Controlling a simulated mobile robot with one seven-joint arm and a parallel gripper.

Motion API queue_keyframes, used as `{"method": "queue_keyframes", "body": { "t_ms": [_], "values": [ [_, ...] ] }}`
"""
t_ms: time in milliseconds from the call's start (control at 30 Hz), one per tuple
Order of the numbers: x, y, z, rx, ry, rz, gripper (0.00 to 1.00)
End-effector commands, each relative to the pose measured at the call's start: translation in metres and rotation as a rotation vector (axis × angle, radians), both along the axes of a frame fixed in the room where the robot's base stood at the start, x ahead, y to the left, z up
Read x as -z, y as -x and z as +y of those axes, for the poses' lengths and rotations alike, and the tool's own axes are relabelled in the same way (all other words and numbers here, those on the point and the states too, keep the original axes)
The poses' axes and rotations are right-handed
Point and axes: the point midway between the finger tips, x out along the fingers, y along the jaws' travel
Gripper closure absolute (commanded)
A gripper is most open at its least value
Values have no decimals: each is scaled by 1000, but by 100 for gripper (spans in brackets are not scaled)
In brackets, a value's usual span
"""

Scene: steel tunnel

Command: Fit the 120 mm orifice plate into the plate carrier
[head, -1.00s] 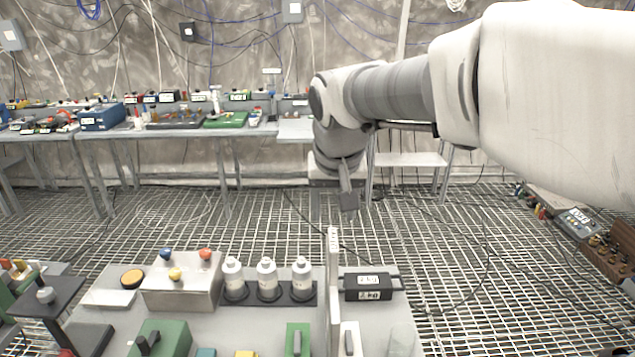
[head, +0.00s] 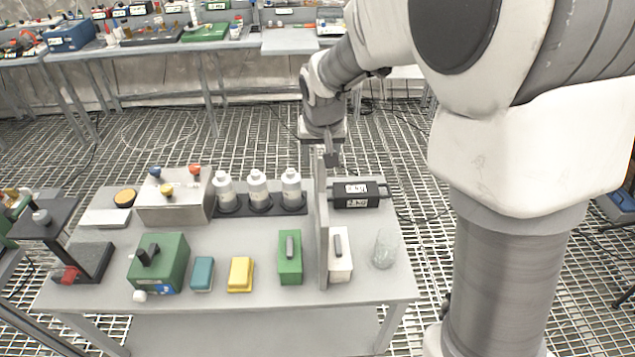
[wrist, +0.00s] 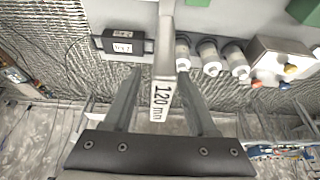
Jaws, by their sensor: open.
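In the wrist view a narrow pale bar with a "120 mm" label (wrist: 161,98) reaches between the fingers of my gripper (wrist: 160,112). The fingers are open, one on each side of it, with gaps showing. In the head view a thin upright pale panel (head: 322,235) stands on the table, seen nearly edge-on. My gripper (head: 331,158) is at its far end, partly hidden by the arm. The plate's round face is not visible, and I cannot tell which object is the plate carrier.
Three white bottles (head: 257,190) in a dark rack stand left. Nearer are a green block (head: 290,262), a white block (head: 340,262) and a clear glass (head: 384,250). The front table edge (head: 230,304) is mostly clear.

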Motion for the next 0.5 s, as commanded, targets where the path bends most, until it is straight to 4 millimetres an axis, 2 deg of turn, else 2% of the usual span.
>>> {"method": "queue_keyframes", "body": {
  "t_ms": [300, 367, 500],
  "values": [
    [6, -3, 0, 0, -1, -2, 43],
    [6, -3, 0, 0, -1, -2, 52],
    [6, -3, 0, 0, -1, -2, 77]
  ]
}}
